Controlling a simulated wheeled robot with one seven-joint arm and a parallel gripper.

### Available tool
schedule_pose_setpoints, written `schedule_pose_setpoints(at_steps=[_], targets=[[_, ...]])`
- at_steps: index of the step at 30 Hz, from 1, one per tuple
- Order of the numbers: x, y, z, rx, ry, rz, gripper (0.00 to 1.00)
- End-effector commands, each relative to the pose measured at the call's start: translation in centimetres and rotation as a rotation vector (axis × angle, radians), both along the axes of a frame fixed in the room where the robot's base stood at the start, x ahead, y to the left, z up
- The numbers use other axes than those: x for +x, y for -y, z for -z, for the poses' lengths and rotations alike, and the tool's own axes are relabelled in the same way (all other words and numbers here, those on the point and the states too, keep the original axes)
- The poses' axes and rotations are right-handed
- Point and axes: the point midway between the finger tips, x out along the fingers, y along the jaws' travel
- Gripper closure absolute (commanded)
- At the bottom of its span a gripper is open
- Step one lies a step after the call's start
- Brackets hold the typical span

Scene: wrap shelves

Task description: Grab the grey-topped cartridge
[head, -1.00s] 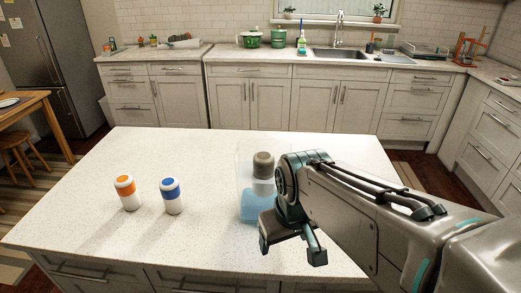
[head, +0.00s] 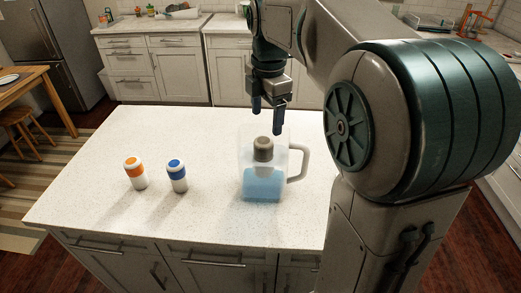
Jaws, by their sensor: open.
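The grey-topped cartridge (head: 263,149) stands upright in the head view, its dark grey top showing at the clear pitcher (head: 249,172). Its lower part is seen through the pitcher wall and blurs into it, so I cannot tell whether it is inside or behind. The pitcher holds pale blue liquid and has a white handle on its right. My gripper (head: 268,108) points down with its fingers apart and empty, above and beyond the cartridge in the picture, not touching it.
An orange-topped cartridge (head: 135,172) and a blue-topped cartridge (head: 177,175) stand to the left on the white island counter (head: 95,205). The counter between them and the pitcher is clear. My arm covers the counter's right side.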

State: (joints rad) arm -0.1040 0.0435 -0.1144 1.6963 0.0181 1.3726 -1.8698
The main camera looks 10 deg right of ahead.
Motion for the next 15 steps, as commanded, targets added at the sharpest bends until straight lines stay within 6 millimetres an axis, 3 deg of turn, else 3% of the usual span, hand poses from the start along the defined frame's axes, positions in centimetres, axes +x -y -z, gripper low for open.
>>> schedule_pose_setpoints(at_steps=[4, 10, 15], targets=[[1.9, -0.1, -0.8, -0.011, -0.015, -0.205, 0.28], [3.1, -0.2, -1.3, -0.017, -0.026, -0.360, 0.28], [3.2, -0.1, 0.2, -0.017, -0.031, -0.390, 0.28]])
